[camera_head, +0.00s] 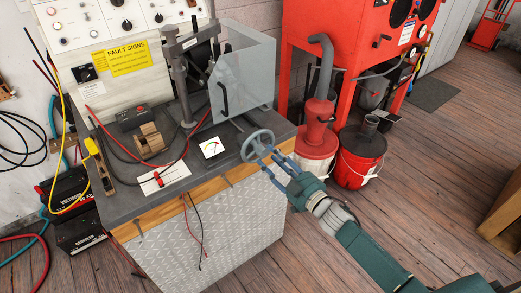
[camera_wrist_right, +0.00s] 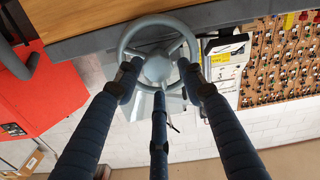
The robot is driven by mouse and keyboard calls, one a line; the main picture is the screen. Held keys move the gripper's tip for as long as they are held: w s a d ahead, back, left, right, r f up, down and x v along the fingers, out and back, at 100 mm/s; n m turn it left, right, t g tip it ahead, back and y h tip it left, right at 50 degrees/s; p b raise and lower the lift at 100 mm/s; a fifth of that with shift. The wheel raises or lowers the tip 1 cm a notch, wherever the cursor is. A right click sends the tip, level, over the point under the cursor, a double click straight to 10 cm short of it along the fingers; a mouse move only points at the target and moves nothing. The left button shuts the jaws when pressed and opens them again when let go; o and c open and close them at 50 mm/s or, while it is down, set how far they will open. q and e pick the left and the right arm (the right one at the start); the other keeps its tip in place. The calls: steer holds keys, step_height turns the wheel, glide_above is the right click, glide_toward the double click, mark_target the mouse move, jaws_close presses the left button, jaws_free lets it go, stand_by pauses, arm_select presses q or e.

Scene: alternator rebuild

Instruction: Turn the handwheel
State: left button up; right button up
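The grey handwheel (camera_head: 257,143) is mounted at the right front corner of the dark-topped bench. It is round with spokes and a central hub. In the right wrist view the handwheel (camera_wrist_right: 158,67) fills the upper middle. My right gripper (camera_head: 274,163) reaches it from the lower right. In the wrist view its dark blue fingers (camera_wrist_right: 159,75) are spread apart, with two tips over the left and right of the wheel and a third below the hub. Whether the tips touch the wheel cannot be told. My left gripper is out of view.
The bench top (camera_head: 218,172) carries a gauge card (camera_head: 211,148), a clear guard (camera_head: 243,75) and a press column. A red bucket (camera_head: 360,157) and a red dust collector (camera_head: 317,130) stand right of the bench. Open wooden floor (camera_head: 430,190) lies further right.

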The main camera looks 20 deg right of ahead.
mark_target(265, 153)
steer(key=x, duration=0.5)
steer(key=shift+w, duration=0.15)
steer(key=c, duration=0.9)
